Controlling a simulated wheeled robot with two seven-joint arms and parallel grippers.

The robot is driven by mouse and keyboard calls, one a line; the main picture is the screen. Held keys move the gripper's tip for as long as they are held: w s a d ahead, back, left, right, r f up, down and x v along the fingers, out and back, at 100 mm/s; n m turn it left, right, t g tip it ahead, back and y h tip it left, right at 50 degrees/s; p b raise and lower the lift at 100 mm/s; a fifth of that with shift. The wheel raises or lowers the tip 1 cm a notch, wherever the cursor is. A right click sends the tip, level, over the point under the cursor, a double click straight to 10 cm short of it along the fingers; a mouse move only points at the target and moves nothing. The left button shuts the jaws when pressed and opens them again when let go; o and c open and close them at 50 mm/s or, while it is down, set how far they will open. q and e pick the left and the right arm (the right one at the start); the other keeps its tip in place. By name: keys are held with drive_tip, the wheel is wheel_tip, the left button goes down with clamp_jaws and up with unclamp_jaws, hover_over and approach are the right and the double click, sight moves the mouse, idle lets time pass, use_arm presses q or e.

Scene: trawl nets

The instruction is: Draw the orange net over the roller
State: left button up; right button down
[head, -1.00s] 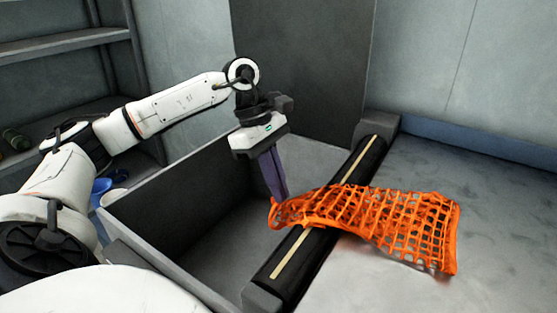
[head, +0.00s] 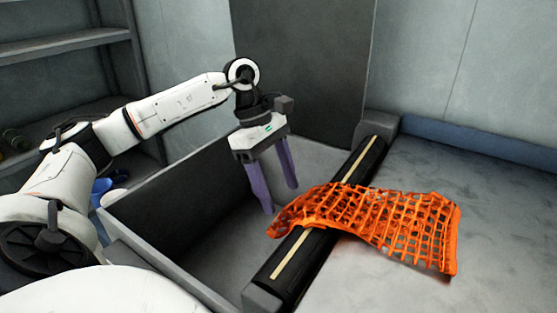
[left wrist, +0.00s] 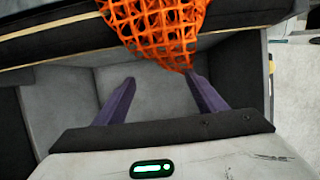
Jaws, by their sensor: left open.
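The orange net (head: 375,222) lies across the black roller (head: 309,258). Most of it rests on the grey deck to the right, and its left end hangs a little past the roller's left side. My left gripper (head: 281,198) is open and empty, fingers pointing down over the grey bin, just left of the net's end. In the left wrist view the net (left wrist: 158,25) drapes over the roller's edge, its lowest corner close to the right fingertip of the gripper (left wrist: 160,82); I cannot tell if they touch. My right gripper is not in view.
The grey bin (head: 165,192) is open and looks empty below the left gripper. The grey deck (head: 480,170) right of the roller is bare around the net. A shelf unit (head: 75,42) stands at the left, with a blue item (head: 101,186) low on it.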

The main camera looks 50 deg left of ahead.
use_arm(q)
drive_tip(key=shift+o, duration=0.8)
drive_tip(key=shift+r, duration=0.1)
use_arm(e)
drive_tip(key=shift+r, duration=0.1)
use_arm(q)
wheel_tip(320, 180, up, 16)
drive_tip(key=a+y+p, duration=0.2)
drive_tip(key=p, duration=0.8)
drive_tip(key=shift+s+a+g, duration=0.3)
drive_tip(key=shift+s+g, duration=0.1)
use_arm(e)
wheel_tip(320, 180, up, 7)
drive_tip(key=shift+d, duration=0.25)
drive_tip(key=shift+s, duration=0.15)
